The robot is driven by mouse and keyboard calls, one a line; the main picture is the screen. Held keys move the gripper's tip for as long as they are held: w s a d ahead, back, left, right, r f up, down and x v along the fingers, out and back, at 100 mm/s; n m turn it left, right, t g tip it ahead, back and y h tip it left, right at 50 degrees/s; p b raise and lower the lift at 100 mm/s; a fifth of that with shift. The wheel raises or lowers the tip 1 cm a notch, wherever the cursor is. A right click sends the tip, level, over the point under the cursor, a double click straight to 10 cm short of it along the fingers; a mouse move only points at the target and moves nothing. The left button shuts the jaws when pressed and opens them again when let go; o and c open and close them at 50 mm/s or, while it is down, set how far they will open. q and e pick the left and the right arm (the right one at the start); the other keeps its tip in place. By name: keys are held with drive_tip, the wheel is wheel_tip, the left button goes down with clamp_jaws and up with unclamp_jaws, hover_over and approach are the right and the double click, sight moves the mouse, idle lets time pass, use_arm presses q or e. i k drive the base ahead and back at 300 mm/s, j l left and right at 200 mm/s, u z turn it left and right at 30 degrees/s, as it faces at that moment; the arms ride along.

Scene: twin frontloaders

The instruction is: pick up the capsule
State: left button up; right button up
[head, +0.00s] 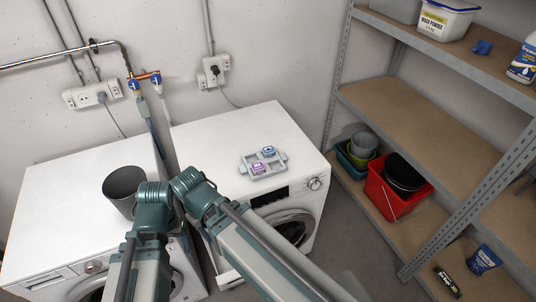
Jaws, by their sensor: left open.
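A grey tray (279,161) with small compartments lies on top of the right washing machine (235,130). A purple-and-white capsule (257,168) sits in its front left compartment. A blue-and-white capsule (268,152) sits in a back compartment. The compartments on the right look empty. My left gripper (152,194) is at the teal end of my left arm, left of the tray and apart from it; its fingertips are hard to make out. It holds nothing that I can see. My right arm crosses in front of the right machine; its gripper is not visible.
A dark grey cup (122,188) stands on the left washing machine (65,200), close behind my left arm. Pipes and sockets run along the back wall. A metal shelf (440,110) on the right holds a red bucket (395,190) and bottles. The right machine's top around the tray is clear.

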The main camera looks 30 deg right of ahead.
sight(268, 152)
drive_tip(key=i+l+z, duration=0.25)
drive_tip(key=z, duration=0.15)
drive_tip(key=i+l+z, duration=0.15)
drive_tip(key=i+z, duration=0.25)
drive_tip(key=k+l, duration=0.05)
